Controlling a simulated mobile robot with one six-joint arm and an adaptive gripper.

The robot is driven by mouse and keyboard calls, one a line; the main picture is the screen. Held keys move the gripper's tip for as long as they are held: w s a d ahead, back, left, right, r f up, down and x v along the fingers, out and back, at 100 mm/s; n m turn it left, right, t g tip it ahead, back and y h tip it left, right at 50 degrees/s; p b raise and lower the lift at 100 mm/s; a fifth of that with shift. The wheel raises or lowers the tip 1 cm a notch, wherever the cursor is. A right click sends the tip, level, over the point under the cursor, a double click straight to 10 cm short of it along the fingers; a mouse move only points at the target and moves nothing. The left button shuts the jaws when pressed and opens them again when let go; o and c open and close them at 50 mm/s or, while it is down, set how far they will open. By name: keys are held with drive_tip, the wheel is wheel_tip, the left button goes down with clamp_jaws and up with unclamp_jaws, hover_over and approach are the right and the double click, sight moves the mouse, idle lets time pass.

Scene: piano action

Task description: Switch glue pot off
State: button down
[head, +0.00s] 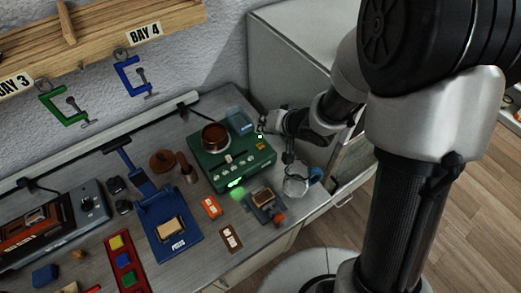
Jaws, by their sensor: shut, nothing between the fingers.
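The glue pot is a copper-brown pot (215,134) set in a green base unit (208,166) on the workbench. Several small pale controls (228,159) sit on the base's top, with an orange label (260,146) near its right side. A green light (236,183) glows at the base's front edge and tints the bench. My gripper (266,128) is shut and empty, by the back right corner of the green base. I cannot tell whether it touches the base. The switch's exact position is too small to read.
A translucent blue block (240,121) stands behind the base, close to my gripper. A glass jar (297,180) stands right of the base. In front are an orange box (211,207) and a small grey device (264,202). A blue press (171,227) stands left.

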sight(263, 144)
wheel_tip(263, 144, down, 4)
drive_tip(key=b, duration=0.3)
drive_tip(key=shift+f+b, duration=0.3)
drive_tip(key=shift+f, duration=0.2)
drive_tip(key=shift+f, duration=0.1)
idle(0.8)
drive_tip(key=shift+f, duration=0.35)
drive_tip(key=shift+s+d+f+b, duration=0.1)
drive_tip(key=shift+s+f+b, duration=0.4)
drive_tip(key=shift+f, duration=0.25)
idle(0.9)
drive_tip(key=shift+w+r+p, duration=0.1)
drive_tip(key=shift+r+p, duration=0.1)
drive_tip(key=shift+p, duration=0.45)
drive_tip(key=shift+r, duration=0.15)
drive_tip(key=r+p, duration=0.1)
drive_tip(key=p, duration=0.1)
drive_tip(key=r+p, duration=0.3)
drive_tip(key=r, duration=0.1)
drive_tip(key=shift+w+r+p, duration=0.2)
drive_tip(key=shift+w+p, duration=0.05)
drive_tip(key=shift+p, duration=0.15)
drive_tip(key=shift+r, duration=0.1)
